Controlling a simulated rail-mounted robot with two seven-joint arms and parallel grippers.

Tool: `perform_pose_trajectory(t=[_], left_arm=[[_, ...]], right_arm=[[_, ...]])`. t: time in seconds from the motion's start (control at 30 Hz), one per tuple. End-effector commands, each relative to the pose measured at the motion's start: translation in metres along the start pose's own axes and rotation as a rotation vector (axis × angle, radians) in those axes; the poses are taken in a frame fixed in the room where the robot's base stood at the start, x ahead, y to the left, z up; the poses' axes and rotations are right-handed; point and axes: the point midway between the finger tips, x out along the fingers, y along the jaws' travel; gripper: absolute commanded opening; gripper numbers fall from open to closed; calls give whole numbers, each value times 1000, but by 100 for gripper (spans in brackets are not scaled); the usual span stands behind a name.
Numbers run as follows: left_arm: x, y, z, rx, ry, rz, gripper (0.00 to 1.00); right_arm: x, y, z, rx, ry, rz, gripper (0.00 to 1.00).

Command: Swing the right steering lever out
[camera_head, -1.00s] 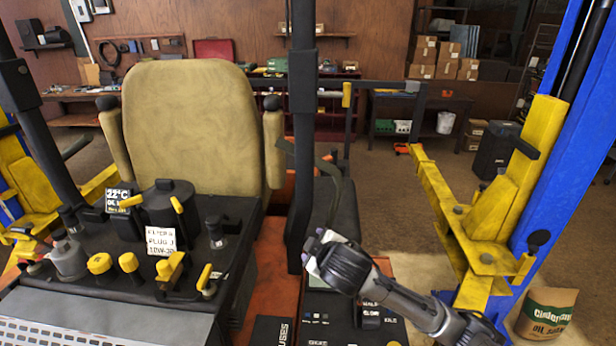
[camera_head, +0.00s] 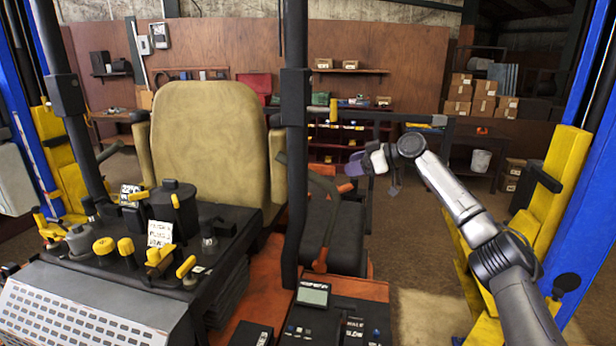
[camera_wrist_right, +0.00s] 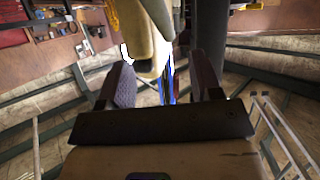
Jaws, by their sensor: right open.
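My right gripper (camera_head: 357,165) is in front of and below this bar in the head view, right of the black post. In the right wrist view its two fingers (camera_wrist_right: 163,78) stand apart with nothing held between them. I cannot tell how far it is from the lever. My left gripper is not in view.
The olive seat (camera_head: 208,140) and tall black post (camera_head: 295,170) stand left of my right gripper. A control panel (camera_head: 335,322) lies below it. The yellow lift column (camera_head: 555,185) and blue post (camera_head: 603,160) stand at the right. Shelves and boxes (camera_head: 482,98) are farther back.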

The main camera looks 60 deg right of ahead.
Motion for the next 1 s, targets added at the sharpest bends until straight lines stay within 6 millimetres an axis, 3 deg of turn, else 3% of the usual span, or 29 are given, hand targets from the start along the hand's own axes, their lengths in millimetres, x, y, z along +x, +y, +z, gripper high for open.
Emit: perform_pose_trajectory(t=[0.33, 0.8, 1.0], left_arm=[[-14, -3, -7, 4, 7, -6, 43], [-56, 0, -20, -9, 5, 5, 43], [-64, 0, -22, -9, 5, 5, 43]], right_arm=[[16, 2, -4, -123, 8, 12, 59], [101, 3, -5, -120, 7, 12, 59], [125, 4, -3, -121, 6, 13, 59]])
